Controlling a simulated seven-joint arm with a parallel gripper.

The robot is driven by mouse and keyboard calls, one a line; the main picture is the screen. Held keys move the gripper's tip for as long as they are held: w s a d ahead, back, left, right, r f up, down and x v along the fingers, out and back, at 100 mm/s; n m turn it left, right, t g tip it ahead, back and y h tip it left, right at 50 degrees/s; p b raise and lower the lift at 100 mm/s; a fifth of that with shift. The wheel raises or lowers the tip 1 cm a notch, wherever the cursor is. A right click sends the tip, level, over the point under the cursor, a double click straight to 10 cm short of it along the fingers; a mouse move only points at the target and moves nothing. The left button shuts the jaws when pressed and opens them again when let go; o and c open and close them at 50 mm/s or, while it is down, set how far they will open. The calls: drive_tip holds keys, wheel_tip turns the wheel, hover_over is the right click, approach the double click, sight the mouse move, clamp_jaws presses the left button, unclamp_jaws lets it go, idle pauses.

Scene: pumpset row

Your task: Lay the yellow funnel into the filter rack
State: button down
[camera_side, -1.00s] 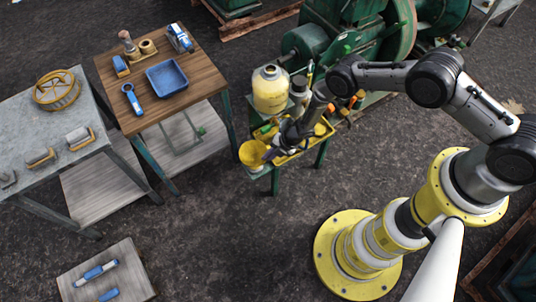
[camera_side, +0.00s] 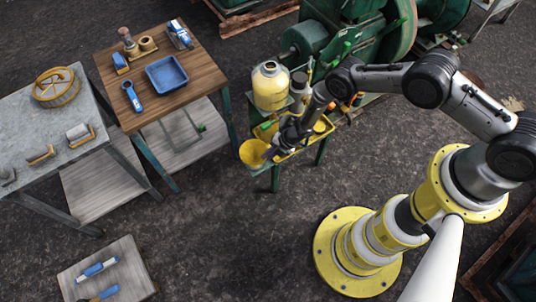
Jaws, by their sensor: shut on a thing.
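The yellow funnel (camera_side: 253,153) is at the left end of the small green stand, its wide mouth facing up. My gripper (camera_side: 269,153) is at the funnel's right side and is shut on it. The fingertips are small and dark here, and I cannot tell whether the funnel still touches the stand. A round, tan, slatted holder (camera_side: 57,87) sits on the grey table at the left. It may be the filter rack, but I cannot tell for sure. Smaller tan cradles (camera_side: 80,136) with grey cylinders lie nearer on that table.
A yellow bottle (camera_side: 270,87) and a yellow tray (camera_side: 305,142) crowd the green stand. Behind are green pump machines (camera_side: 345,35). A wooden table (camera_side: 187,108) with a blue tray (camera_side: 167,74) stands between the stand and the grey table. Open dark floor lies in front.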

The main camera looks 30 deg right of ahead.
drive_tip(key=c, duration=0.9)
unclamp_jaws()
drive_tip(key=shift+c, duration=0.2)
drive_tip(key=v, duration=1.3)
drive_tip(key=shift+r, duration=0.4)
drive_tip(key=shift+s+d, duration=0.1)
drive_tip(key=shift+d, duration=0.05)
